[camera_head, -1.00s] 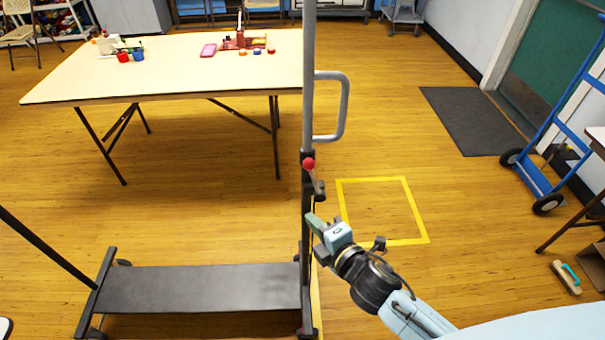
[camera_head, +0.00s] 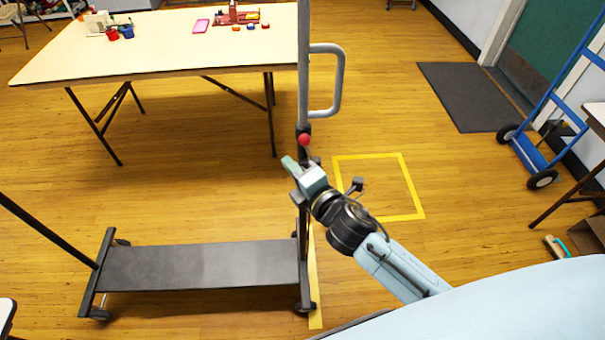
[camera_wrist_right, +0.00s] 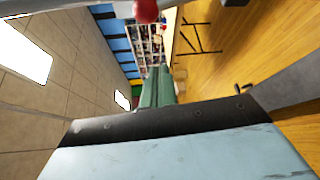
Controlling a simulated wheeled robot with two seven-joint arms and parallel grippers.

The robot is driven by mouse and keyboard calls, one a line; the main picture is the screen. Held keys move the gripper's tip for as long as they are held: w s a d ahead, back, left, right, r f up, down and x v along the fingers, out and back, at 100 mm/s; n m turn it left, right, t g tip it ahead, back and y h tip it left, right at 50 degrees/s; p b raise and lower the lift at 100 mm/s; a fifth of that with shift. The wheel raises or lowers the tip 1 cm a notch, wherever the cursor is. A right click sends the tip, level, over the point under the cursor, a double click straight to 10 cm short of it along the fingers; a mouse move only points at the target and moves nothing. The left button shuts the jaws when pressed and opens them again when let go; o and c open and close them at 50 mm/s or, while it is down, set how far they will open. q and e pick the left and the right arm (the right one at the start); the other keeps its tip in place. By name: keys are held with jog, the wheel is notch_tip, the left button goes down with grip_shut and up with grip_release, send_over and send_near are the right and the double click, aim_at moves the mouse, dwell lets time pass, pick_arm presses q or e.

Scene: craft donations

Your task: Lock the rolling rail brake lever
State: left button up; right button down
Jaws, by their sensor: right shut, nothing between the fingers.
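The rolling rail (camera_head: 303,62) is a grey upright post with a side handle and a dark wheeled base shelf (camera_head: 200,266). Its brake lever has a red knob (camera_head: 305,140) on the post below the handle. In the right wrist view the red knob (camera_wrist_right: 147,11) shows at the top edge, beyond the fingers. My right gripper (camera_head: 289,163) is shut and empty, just below and left of the knob, close to the post; I cannot tell whether it touches the lever. Its green fingers also show in the wrist view (camera_wrist_right: 157,88). My left gripper is not in view.
A cream folding table (camera_head: 160,45) with craft items stands behind the rail. A yellow taped square (camera_head: 380,187) marks the floor to the right. A blue hand truck (camera_head: 560,110) and a dark mat (camera_head: 475,95) are farther right. Open floor lies between.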

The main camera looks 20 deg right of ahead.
aim_at(309, 156)
pick_arm(q)
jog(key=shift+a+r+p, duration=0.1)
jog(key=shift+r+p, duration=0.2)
jog(key=shift+p, duration=0.05)
pick_arm(e)
jog(key=w+d, duration=0.2)
jog(key=w, duration=0.2)
jog(key=shift+d+r, duration=0.15)
jog(key=shift+d, duration=0.25)
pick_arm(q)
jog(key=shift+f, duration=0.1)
